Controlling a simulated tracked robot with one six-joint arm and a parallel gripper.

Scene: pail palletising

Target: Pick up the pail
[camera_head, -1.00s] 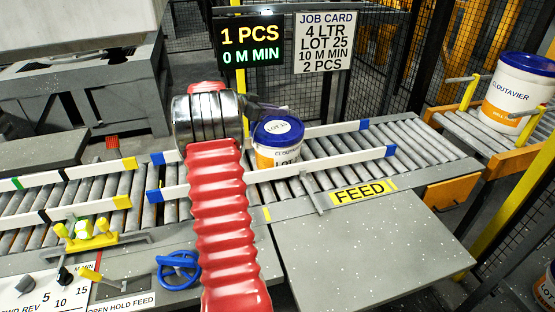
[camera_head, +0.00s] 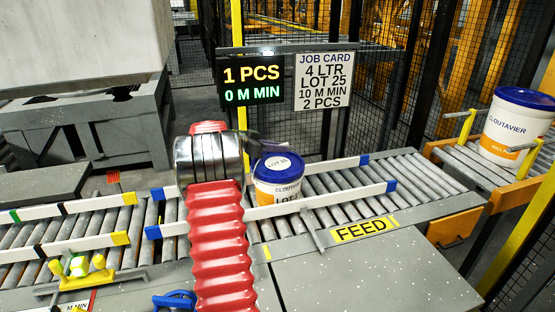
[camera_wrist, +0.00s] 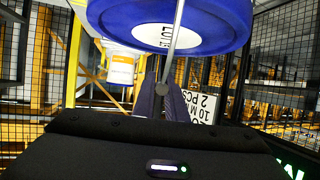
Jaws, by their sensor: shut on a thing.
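The pail (camera_head: 275,187) is white and orange with a blue lid and a "LOT" label. It stands upright between the guide rails of the roller conveyor in the head view. Its blue lid (camera_wrist: 222,22) fills the top of the wrist view, with a thin wire handle crossing in front of it. My gripper (camera_wrist: 168,92) is shut on this handle, beside the lid.
A larger white and orange pail (camera_head: 514,132) with a blue lid stands on the orange-framed conveyor at right. White guide rails (camera_head: 330,201) flank the rollers. A sign (camera_head: 252,82) and job card (camera_head: 323,80) hang behind. A grey table (camera_head: 375,275) is in front.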

